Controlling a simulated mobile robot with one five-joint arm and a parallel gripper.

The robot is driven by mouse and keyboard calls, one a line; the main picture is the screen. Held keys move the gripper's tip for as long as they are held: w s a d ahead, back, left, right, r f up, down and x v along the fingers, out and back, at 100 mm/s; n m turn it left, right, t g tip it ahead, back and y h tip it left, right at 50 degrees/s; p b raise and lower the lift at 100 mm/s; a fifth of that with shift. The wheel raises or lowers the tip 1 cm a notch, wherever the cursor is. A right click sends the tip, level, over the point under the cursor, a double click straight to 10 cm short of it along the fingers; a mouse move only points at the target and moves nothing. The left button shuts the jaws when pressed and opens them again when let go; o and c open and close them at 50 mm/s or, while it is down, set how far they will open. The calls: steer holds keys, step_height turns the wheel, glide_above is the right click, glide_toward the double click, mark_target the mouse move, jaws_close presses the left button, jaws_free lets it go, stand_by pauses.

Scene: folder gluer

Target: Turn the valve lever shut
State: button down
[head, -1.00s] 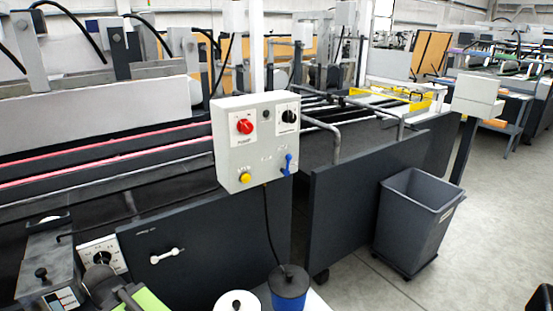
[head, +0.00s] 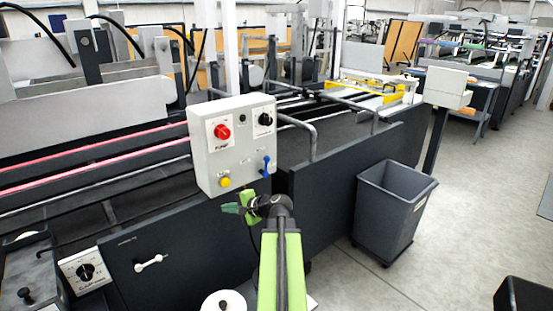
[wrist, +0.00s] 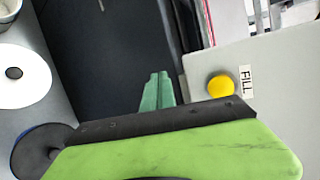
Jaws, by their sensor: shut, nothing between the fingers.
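A grey control box (head: 235,142) stands at the front of the machine. A blue lever (head: 266,166), which looks like the valve lever, points up at the lower right of its face. The lever is not seen in the wrist view. My gripper (head: 232,209) is just below the box, left of the lever and apart from it, with its fingers pointing left. In the wrist view the green fingers (wrist: 157,92) lie together with nothing between them. The yellow button (wrist: 221,87) marked FILL shows to their right; it is also in the head view (head: 224,182).
A red knob (head: 222,132) and a black knob (head: 265,119) sit above on the box. A white handle (head: 151,262) is on the dark panel at lower left. A grey bin (head: 391,212) stands right, with open floor beyond. A white roll (wrist: 22,76) lies below.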

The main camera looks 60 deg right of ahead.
steer(key=s+d+r+m+t+h, duration=0.1)
steer(key=s+d+r+m+h, duration=0.25)
steer(key=s+d, duration=0.45)
steer(key=m+t+h+p, duration=0.1)
steer(key=m+h, duration=0.3)
steer(key=m, duration=0.2)
glide_toward(266, 167)
steer(key=s+d, duration=0.4)
steer(key=s, duration=0.3)
steer(key=w+d+r, duration=0.1)
steer(key=w+d, duration=0.1)
steer(key=w, duration=1)
steer(key=shift+p, duration=0.45)
steer(key=shift+w+a+r+p, duration=0.3)
steer(key=shift+w+a+r, duration=0.05)
steer(key=shift+a, duration=0.3)
